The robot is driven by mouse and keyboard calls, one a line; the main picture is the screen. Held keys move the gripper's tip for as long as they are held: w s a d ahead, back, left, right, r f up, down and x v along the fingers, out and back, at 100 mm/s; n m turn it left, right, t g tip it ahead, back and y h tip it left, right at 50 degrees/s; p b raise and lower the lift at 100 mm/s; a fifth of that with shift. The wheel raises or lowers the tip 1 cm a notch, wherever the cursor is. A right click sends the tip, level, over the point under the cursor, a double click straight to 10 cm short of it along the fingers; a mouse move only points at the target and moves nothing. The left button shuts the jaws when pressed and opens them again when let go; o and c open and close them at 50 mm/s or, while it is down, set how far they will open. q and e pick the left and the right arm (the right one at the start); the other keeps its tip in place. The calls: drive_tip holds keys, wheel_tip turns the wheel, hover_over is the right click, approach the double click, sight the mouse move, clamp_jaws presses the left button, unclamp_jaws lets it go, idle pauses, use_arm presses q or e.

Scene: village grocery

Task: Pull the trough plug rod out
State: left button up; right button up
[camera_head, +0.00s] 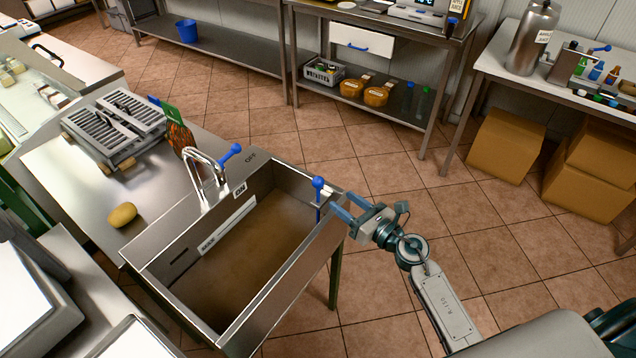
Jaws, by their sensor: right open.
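The trough (283,286) is a steel sink basin with brownish water in it, in the middle of the head view. The plug rod (318,197) is upright at the trough's right end, with a blue ball on top. My right gripper (341,207) is open, its two blue fingers pointing left toward the rod. The fingertips are very close to the rod, just below the ball; I cannot tell whether they touch it or stand around it. The rod's lower end is hidden. My left gripper does not show.
A faucet (207,172) with a blue lever stands at the trough's back edge. A yellow potato-like item (122,214) and a slotted metal rack (113,127) are on the counter at left. Tiled floor (400,175) is clear behind my right arm; cardboard boxes (505,145) stand farther right.

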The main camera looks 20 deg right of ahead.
sight(318, 177)
drive_tip(key=x, duration=0.2)
drive_tip(key=p+x, duration=0.1)
drive_tip(key=shift+w+a+r, duration=0.3)
drive_tip(key=shift+r, duration=0.1)
drive_tip(key=x, duration=0.3)
drive_tip(key=p+x, duration=0.1)
drive_tip(key=x, duration=0.2)
drive_tip(key=shift+w+f, duration=0.1)
drive_tip(key=shift+f, duration=0.15)
drive_tip(key=shift+w, duration=0.15)
drive_tip(key=c, duration=0.3)
clamp_jaws()
wheel_tip(318, 177, up, 4)
drive_tip(key=p, duration=0.4)
drive_tip(key=shift+w, duration=0.1)
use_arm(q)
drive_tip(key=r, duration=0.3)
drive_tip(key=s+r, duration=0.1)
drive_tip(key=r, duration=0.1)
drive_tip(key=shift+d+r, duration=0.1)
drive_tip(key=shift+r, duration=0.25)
